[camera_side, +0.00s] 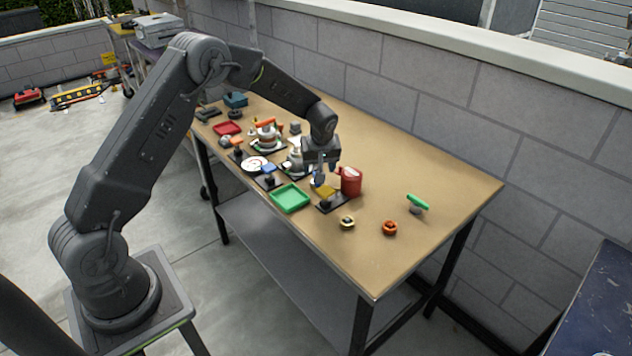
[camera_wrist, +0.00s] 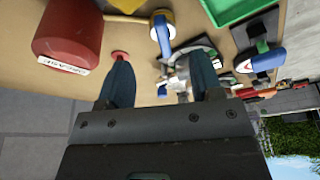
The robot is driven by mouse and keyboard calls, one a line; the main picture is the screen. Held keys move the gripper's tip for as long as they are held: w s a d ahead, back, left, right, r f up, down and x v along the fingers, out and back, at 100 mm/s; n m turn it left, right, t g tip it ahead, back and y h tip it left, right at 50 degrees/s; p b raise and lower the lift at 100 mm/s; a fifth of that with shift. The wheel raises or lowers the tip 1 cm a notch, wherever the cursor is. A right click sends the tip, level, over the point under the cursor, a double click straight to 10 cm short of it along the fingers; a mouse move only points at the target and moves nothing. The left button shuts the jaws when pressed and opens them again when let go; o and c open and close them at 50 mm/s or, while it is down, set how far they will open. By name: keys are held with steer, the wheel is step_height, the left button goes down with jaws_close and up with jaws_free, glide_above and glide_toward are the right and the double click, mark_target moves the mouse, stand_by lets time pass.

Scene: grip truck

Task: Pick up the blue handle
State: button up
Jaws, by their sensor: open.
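In the side view my gripper (camera_side: 320,172) hangs low over the table, just left of the red canister (camera_side: 351,180) and above the yellow piece (camera_side: 323,188). The handle's contact with the fingers cannot be made out there. A second blue-ended part (camera_wrist: 268,60) shows at right in the wrist view.
The red canister (camera_wrist: 68,34) stands close beside one finger. A green tray (camera_side: 290,197) lies to the left, with several small devices behind it. An orange ring (camera_side: 389,228) and a green-handled part (camera_side: 417,202) lie at right. The table's right end is mostly clear.

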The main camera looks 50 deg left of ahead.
steer(key=shift+s+x, duration=0.15)
steer(key=shift+x, duration=1.3)
steer(key=shift+s+x, duration=0.1)
steer(key=shift+x, duration=1.35)
steer(key=shift+c, duration=0.3)
steer(key=c, duration=1)
